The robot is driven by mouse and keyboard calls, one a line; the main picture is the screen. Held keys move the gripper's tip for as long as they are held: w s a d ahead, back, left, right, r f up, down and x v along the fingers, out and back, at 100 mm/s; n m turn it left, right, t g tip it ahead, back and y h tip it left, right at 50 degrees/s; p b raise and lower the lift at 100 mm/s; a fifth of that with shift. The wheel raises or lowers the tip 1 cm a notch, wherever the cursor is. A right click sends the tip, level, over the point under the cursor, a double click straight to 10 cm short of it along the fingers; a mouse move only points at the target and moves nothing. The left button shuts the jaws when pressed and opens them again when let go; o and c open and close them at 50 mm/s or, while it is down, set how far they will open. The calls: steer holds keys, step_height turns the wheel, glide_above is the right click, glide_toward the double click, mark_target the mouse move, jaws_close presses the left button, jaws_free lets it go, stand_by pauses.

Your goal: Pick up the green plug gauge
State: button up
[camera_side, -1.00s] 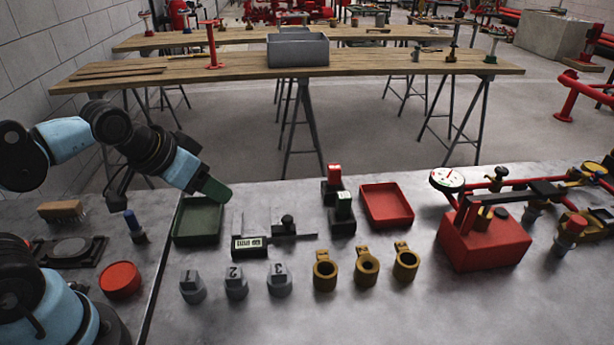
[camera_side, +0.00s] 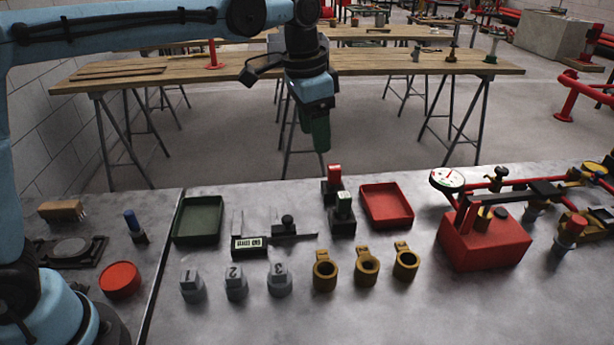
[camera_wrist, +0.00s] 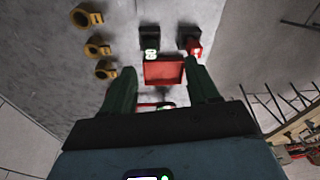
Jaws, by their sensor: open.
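My gripper (camera_side: 321,150) hangs pointing down, well above the bench and above the two gauges in the side picture. In the wrist view its two green fingers (camera_wrist: 162,88) are spread wide with nothing gripped between them.
A red tray (camera_side: 412,219) lies right of the gauges and a green tray (camera_side: 179,235) to the left. A caliper (camera_side: 262,241), brass rings (camera_side: 367,268) and numbered grey pieces (camera_side: 236,284) lie nearby. A red pump block (camera_side: 480,247) stands at right.

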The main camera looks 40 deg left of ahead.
steer(key=m+g, duration=0.2)
glide_above(344, 195)
step_height(344, 195, down, 3)
step_height(344, 195, down, 12)
steer(key=shift+f, duration=0.25)
stand_by(0.3)
jaws_close()
